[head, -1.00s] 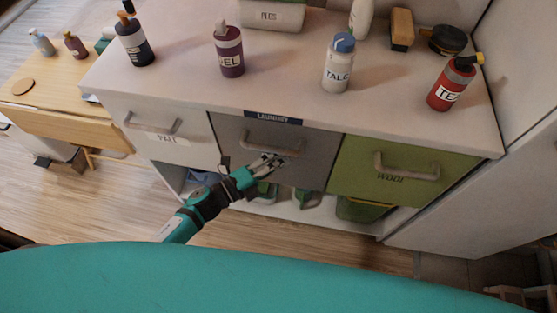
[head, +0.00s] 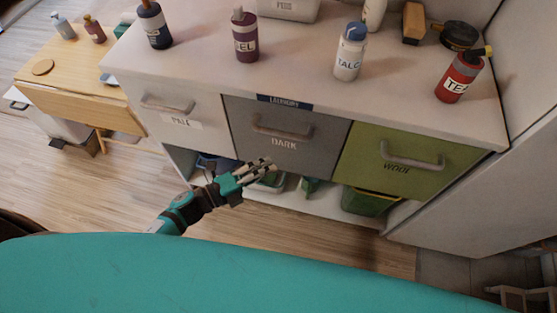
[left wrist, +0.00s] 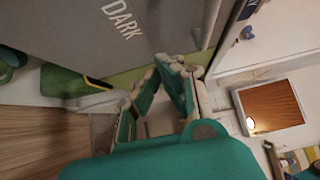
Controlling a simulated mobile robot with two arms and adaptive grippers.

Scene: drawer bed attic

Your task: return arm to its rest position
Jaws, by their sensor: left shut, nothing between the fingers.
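My left gripper (head: 262,167) is a teal and grey gripper in front of the cabinet, just below the handle of the grey drawer marked DARK (head: 283,134). Its fingers are shut and empty, apart from the handle. In the left wrist view the fingers (left wrist: 168,75) show beside the grey drawer front (left wrist: 70,35) with its DARK lettering. The grey drawer is closed, level with its neighbours. My right gripper is not in view.
A white drawer (head: 170,113) is on the left and a green WOOL drawer (head: 400,170) on the right, both closed. Several bottles stand on the counter (head: 300,65). Bins sit on the open shelf (head: 325,204) below. Wooden floor (head: 110,190) lies clear at left.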

